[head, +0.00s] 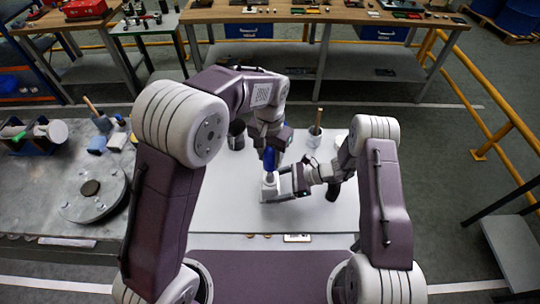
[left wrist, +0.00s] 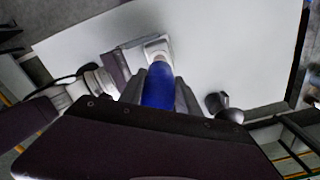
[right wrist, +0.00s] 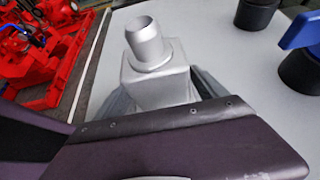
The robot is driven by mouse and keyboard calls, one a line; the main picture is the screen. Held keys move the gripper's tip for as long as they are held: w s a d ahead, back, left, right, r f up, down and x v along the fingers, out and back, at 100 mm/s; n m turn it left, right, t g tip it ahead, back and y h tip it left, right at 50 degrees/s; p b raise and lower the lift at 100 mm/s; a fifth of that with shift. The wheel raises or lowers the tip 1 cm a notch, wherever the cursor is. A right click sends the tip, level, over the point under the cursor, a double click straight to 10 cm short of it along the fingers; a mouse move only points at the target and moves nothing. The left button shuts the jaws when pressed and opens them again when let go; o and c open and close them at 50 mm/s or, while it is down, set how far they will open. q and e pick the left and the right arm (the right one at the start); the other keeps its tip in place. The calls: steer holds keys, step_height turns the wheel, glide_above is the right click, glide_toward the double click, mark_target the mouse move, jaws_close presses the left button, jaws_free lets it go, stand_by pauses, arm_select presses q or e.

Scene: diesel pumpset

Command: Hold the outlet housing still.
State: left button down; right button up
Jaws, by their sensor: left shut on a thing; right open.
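The outlet housing (head: 269,187) is a silver-grey block on the white tabletop. In the right wrist view the housing (right wrist: 155,75) shows a square body with a round, open pipe stub on top. My right gripper (right wrist: 155,98) is open, with its fingers on both sides of the body; I cannot tell whether they touch it. My left gripper (left wrist: 160,88) is shut on a blue handle (left wrist: 158,86), held pointing down over the housing. The handle (head: 269,159) also shows in the head view. Its lower end, near the housing, is hard to make out.
A dark cup (head: 236,135) and a grey cup with a wooden-handled tool (head: 316,130) stand at the back of the white table (head: 225,205). A side table with a round metal disc (head: 93,194) is at left. A yellow rail (head: 500,115) is at right. The table's front left is clear.

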steer(key=shift+a, duration=0.15)
stand_by(0.6)
steer(key=shift+c, duration=0.2)
jaws_close()
stand_by(0.6)
